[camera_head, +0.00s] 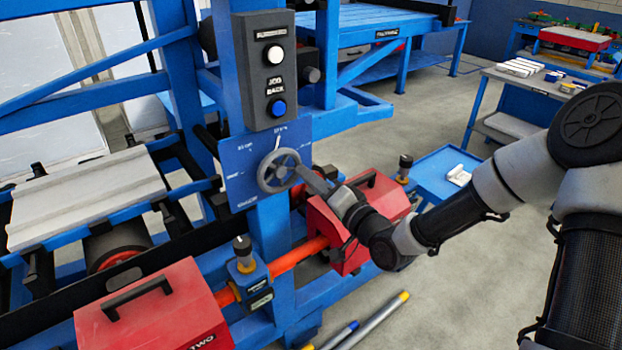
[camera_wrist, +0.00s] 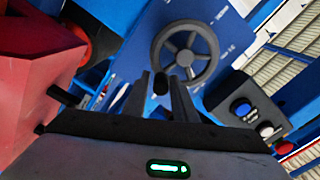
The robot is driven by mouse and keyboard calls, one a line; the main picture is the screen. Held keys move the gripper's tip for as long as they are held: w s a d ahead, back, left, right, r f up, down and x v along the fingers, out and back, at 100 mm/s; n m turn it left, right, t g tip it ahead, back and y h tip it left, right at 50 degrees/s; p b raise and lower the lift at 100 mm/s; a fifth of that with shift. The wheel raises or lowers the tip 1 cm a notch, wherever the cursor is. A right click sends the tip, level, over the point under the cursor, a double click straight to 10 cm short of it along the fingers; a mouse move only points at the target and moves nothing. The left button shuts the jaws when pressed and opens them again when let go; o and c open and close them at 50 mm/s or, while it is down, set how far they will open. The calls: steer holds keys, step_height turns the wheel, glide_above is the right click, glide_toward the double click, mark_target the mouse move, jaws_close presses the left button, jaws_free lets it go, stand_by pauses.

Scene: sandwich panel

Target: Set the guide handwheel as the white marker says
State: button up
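The grey guide handwheel (camera_head: 279,171), a spoked ring, is mounted on a blue dial plate (camera_head: 236,187) with small white labels around it. A short white marker line (camera_head: 278,142) shows above the wheel, near the top label; the lettering is too small to read. The wheel also shows in the wrist view (camera_wrist: 185,54), with a dark knob (camera_wrist: 160,83) at its near rim. My gripper (camera_head: 308,176) is at the wheel's right side. In the wrist view its two fingers (camera_wrist: 162,92) are apart, with the knob between their tips. Contact cannot be told.
A dark button box (camera_head: 267,75) with white and blue buttons stands above the plate. Red boxes (camera_head: 155,315) with black handles sit at lower left and behind my gripper (camera_head: 370,195). A blue side table (camera_head: 440,165) is to the right. Rods (camera_head: 375,322) lie on the floor.

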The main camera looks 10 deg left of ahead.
steer(key=shift+o, duration=0.9)
steer(key=p+v, duration=0.5)
steer(key=v, duration=1.2)
steer(key=shift+s, duration=0.2)
steer(key=shift+d, duration=0.1)
